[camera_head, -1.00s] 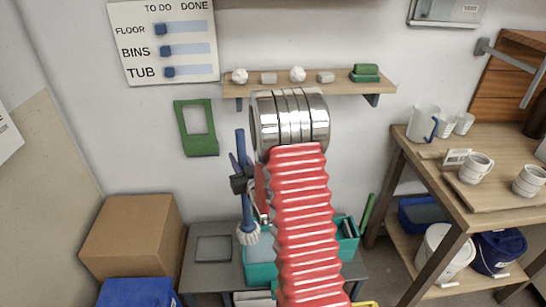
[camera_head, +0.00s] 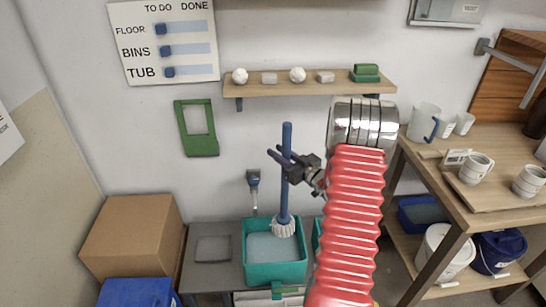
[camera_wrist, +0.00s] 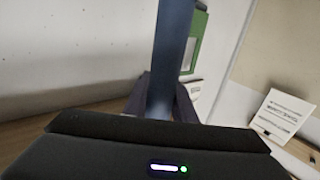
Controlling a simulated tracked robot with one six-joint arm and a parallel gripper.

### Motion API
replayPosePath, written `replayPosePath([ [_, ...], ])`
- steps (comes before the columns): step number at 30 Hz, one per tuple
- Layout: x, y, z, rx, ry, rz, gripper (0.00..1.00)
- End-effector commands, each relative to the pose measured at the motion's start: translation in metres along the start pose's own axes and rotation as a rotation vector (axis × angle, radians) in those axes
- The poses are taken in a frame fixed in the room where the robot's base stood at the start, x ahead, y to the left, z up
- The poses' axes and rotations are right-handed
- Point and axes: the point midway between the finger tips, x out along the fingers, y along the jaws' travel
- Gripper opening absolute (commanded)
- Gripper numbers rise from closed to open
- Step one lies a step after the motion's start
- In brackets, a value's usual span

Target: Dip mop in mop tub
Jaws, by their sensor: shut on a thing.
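The mop has a blue handle (camera_head: 286,150) and a white stringy head (camera_head: 283,228), and it is nearly upright. My gripper (camera_head: 284,157) is shut around the handle at about mid-length; in the wrist view the handle (camera_wrist: 170,60) rises between dark fingers. The mop tub (camera_head: 250,270) is a teal rectangular tub with pale grey water (camera_head: 268,247). The mop head appears over the tub's far right part. I cannot tell whether it touches the water. A second teal container is mostly hidden behind my red arm.
A brush with a blue handle (camera_head: 253,179) hangs on the wall behind the tub. A cardboard box (camera_head: 125,240) and a blue bin (camera_head: 137,294) stand at left. A wooden shelf (camera_head: 308,83) is above; a wooden table (camera_head: 440,180) with mugs is at right.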

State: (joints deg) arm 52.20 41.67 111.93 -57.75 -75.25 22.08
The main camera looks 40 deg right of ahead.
Motion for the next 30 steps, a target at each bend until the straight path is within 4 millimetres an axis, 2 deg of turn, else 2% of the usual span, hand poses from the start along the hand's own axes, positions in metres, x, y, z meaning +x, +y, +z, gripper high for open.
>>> replayPosePath([
  [9, 0.001, -0.023, 0.002, -0.001, 0.0, -0.136, 0.01],
  [22, 0.001, -0.024, 0.004, 0.0, 0.0, -0.139, 0.01],
  [30, 0.001, -0.024, 0.022, 0.002, -0.002, -0.138, 0.01],
])
